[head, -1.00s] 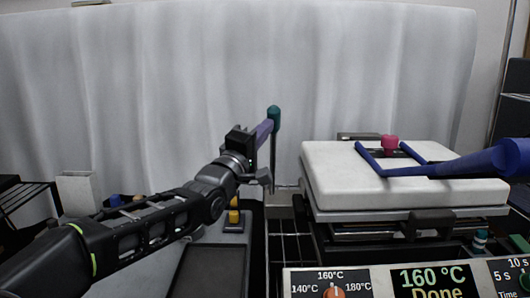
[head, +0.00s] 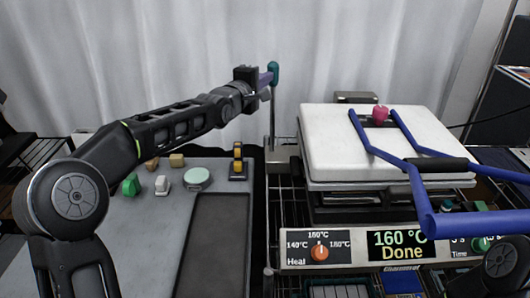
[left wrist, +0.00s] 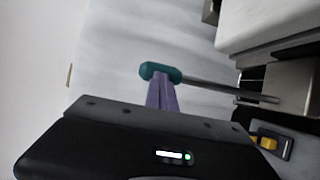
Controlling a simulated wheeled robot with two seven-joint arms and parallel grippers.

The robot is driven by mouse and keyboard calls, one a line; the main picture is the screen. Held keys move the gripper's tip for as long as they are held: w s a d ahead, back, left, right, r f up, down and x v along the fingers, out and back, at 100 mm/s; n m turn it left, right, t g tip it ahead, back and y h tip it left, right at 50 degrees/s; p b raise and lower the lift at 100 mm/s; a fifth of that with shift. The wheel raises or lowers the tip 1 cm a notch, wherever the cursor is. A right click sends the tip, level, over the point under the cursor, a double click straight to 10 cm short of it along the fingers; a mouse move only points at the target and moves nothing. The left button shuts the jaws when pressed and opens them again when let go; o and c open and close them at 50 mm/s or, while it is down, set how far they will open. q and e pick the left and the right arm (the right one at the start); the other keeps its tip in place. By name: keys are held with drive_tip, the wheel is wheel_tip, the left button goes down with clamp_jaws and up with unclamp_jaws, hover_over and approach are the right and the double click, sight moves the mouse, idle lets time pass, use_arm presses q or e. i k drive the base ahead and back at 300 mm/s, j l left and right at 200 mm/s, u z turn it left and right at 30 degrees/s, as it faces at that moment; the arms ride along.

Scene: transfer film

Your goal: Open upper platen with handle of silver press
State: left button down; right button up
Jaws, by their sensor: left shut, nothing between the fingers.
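The press stands at the right with a pale upper platen (head: 335,140), which lies flat over the dark lower part (head: 350,205). A blue handle frame (head: 385,145) reaches over it toward the front. In the left wrist view the fingers (left wrist: 161,90) end right by the knob (left wrist: 160,71); contact is unclear. My right gripper is not in view.
A control panel (head: 345,250) reading 160 °C Done sits in front of the press. A grey worktop (head: 145,235) with a dark tray (head: 215,240) and several small coloured pieces lies at the left. A pale curtain (head: 200,50) hangs behind.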

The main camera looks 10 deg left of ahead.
sight(343, 149)
drive_tip(key=k+j, duration=0.15)
drive_tip(key=k, duration=0.25)
drive_tip(key=k+j, duration=0.2)
drive_tip(key=k, duration=0.25)
drive_tip(key=k+j, duration=0.15)
drive_tip(key=k, duration=0.25)
